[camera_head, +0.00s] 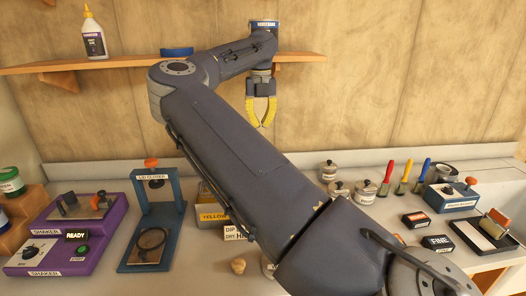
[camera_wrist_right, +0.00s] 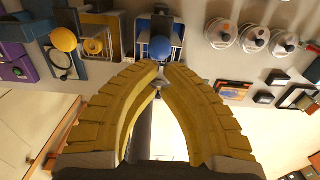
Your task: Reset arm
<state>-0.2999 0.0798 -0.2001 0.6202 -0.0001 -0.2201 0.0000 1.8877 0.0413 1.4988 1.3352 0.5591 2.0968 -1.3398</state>
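My right arm reaches in from the lower right of the head view and crosses the middle of the picture. Its right gripper (camera_head: 263,125) hangs fingers down in front of the wooden wall, above the back of the bench. The yellow fingers bow outward and their tips come together. In the right wrist view the gripper (camera_wrist_right: 160,69) also shows its tips meeting, with no held object visible. A blue round knob (camera_wrist_right: 160,48) appears just beyond the tips, apart from them as far as I can tell. My left gripper is in neither view.
A purple shaker (camera_head: 65,232) and a blue lid closer (camera_head: 170,215) stand at the left. Silver-lidded jars (camera_head: 365,192), colored-handled tools (camera_head: 405,178) and small black boxes (camera_head: 437,243) are at the right. A shelf (camera_head: 115,62) holds a glue bottle (camera_head: 94,38). My arm hides the bench's middle.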

